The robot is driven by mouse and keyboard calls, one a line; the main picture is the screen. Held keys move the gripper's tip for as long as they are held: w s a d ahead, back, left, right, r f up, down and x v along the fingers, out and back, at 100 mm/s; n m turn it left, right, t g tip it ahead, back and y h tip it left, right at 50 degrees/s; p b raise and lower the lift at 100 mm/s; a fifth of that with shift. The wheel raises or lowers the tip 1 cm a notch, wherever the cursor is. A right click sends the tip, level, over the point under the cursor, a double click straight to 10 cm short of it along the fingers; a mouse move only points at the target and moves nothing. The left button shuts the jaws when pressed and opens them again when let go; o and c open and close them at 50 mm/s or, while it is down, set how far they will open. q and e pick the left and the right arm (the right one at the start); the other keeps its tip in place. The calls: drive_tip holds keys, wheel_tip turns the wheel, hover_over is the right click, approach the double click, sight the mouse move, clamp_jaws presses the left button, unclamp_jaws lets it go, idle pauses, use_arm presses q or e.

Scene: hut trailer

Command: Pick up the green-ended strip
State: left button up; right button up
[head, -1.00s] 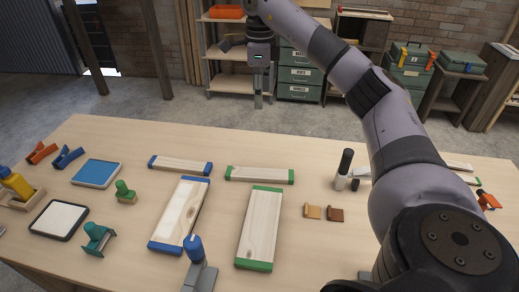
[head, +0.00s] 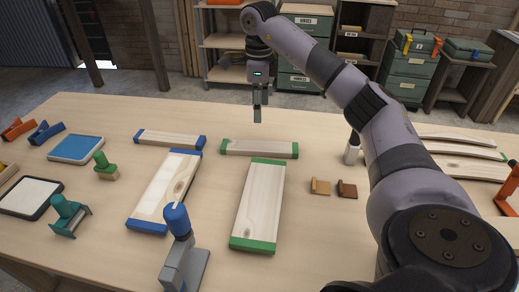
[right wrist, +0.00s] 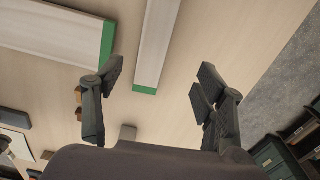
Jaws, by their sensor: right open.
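The green-ended strip (head: 260,148) is a narrow pale wooden piece lying flat across the table, with a green cap at each end. It also shows in the right wrist view (right wrist: 160,40), its near green end between and beyond the fingers. My right gripper (head: 257,114) is open and empty, hanging above the table's far side, just behind the strip in the head view. Its two spread fingers show in the right wrist view (right wrist: 160,72). A wider green-ended board (head: 260,200) lies in front of the strip. My left gripper is not in view.
A blue-ended strip (head: 169,139) and blue-ended board (head: 165,190) lie to the left. Small wooden blocks (head: 320,187) and a dark-topped cylinder (head: 352,150) are to the right. A blue-topped grey tool (head: 182,250) stands in front.

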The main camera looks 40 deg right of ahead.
hover_over(260, 146)
drive_tip(key=f, duration=0.7)
drive_tip(key=shift+w+d+f+p, duration=0.2)
drive_tip(key=shift+w+f+p, duration=0.05)
drive_tip(key=shift+w+p, duration=0.15)
drive_tip(key=f, duration=0.3)
drive_tip(key=f+p, duration=0.1)
drive_tip(key=shift+s+a+f, duration=0.15)
drive_tip(key=shift+s+a, duration=0.05)
drive_tip(key=shift+s, duration=0.15)
drive_tip(key=shift+f, duration=0.4)
drive_tip(key=c, duration=1.3)
drive_tip(key=shift+r, duration=0.15)
